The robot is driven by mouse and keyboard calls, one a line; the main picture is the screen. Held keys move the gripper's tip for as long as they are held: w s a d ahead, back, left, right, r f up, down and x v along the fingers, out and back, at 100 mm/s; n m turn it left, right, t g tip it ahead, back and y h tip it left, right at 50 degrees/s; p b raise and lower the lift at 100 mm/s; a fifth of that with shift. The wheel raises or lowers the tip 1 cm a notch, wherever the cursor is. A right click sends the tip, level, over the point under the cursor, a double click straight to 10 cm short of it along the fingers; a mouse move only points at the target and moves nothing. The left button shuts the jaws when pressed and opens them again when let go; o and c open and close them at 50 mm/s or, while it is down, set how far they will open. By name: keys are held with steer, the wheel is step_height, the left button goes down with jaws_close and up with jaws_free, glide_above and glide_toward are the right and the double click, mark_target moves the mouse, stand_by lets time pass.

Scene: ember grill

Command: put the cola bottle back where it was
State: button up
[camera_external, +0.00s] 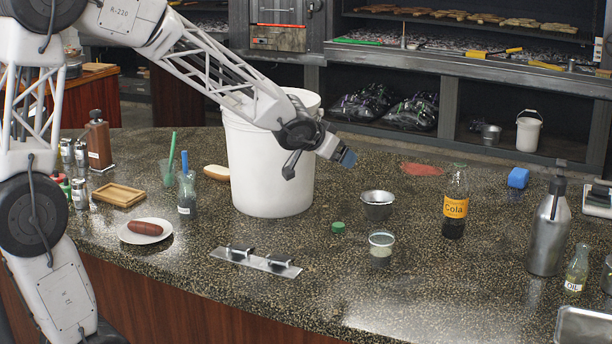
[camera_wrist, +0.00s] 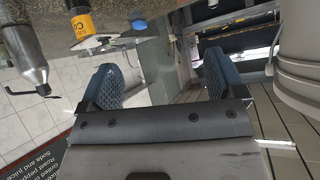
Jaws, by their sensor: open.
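The cola bottle (camera_external: 455,205) stands upright on the speckled counter at right of centre in the external view. It has dark liquid low inside and an orange label reading "Cola". Its orange label also shows at the top left of the wrist view (camera_wrist: 84,24). My gripper (camera_external: 346,157) is to the left of the bottle and apart from it, in front of the white bucket's right side. In the wrist view my gripper (camera_wrist: 160,80) has its two blue finger pads spread apart with nothing between them.
A big white bucket (camera_external: 268,165) stands left of my gripper. A metal bowl (camera_external: 377,205), a small cup (camera_external: 381,249) and a green cap (camera_external: 338,227) lie between bucket and bottle. A steel bottle (camera_external: 547,235) and a blue sponge (camera_external: 518,178) are to the right.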

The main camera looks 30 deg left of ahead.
steer(key=s+a+r+n+g+y, duration=0.1)
steer(key=s+a+n+g+y, duration=0.25)
steer(key=s+a, duration=1.25)
steer(key=s+a+f+g, duration=0.1)
steer(key=s+a+g, duration=0.1)
steer(key=s, duration=0.8)
steer(key=s+a+f+n+g, duration=0.1)
steer(key=s+a+g, duration=0.1)
steer(key=s, duration=0.8)
steer(key=shift+s+a, duration=0.3)
